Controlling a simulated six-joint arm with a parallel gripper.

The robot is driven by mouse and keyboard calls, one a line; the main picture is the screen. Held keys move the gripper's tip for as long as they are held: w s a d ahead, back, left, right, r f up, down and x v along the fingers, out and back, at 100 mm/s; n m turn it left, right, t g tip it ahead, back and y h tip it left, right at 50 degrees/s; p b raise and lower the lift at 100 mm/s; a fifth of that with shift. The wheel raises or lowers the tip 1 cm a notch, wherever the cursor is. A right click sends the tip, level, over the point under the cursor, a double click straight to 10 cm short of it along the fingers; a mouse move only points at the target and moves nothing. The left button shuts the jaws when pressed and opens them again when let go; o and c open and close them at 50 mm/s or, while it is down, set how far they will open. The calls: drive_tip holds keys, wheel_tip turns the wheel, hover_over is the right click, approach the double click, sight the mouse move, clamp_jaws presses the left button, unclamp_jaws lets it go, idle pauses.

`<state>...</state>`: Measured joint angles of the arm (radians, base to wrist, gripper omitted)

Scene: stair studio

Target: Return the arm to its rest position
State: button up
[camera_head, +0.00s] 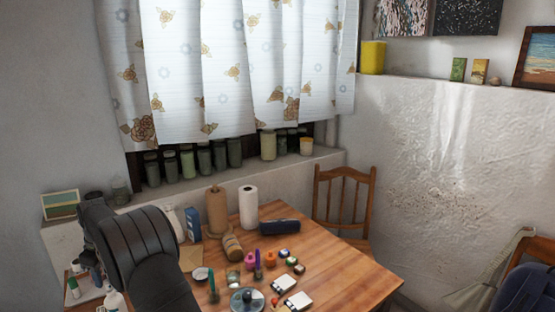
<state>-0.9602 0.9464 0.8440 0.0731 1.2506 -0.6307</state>
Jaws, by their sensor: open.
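My arm rises from the bottom edge at the left of the head view as a thick black link. It bends toward the left, over the table's left part. My gripper does not show in this view; the frame edge or the arm itself hides it. The wooden table (342,281) fills the lower middle of the view, with its right half bare.
On the table stand a brown paper roll (217,210), a white roll (248,206), a dark blue case (280,227) and several small paint pots. A wooden chair (344,203) stands behind. Jars (219,156) line the sill under the curtain (228,60).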

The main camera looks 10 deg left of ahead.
wheel_tip(320, 180, up, 7)
drive_tip(key=f, duration=1.1)
drive_tip(key=shift+a+f, duration=0.15)
drive_tip(key=shift+a, duration=0.15)
wheel_tip(320, 180, up, 4)
drive_tip(key=shift+f, duration=0.2)
drive_tip(key=w+d+r, duration=0.5)
drive_tip(key=d+r, duration=0.2)
drive_tip(key=d, duration=0.4)
drive_tip(key=w+d+f, duration=0.1)
drive_tip(key=w+d, duration=0.2)
drive_tip(key=d, duration=1.8)
drive_tip(key=s+a+f, duration=0.1)
drive_tip(key=a+f, duration=0.6)
drive_tip(key=a, duration=0.4)
drive_tip(key=shift+s+a, duration=0.2)
drive_tip(key=shift+s, duration=0.15)
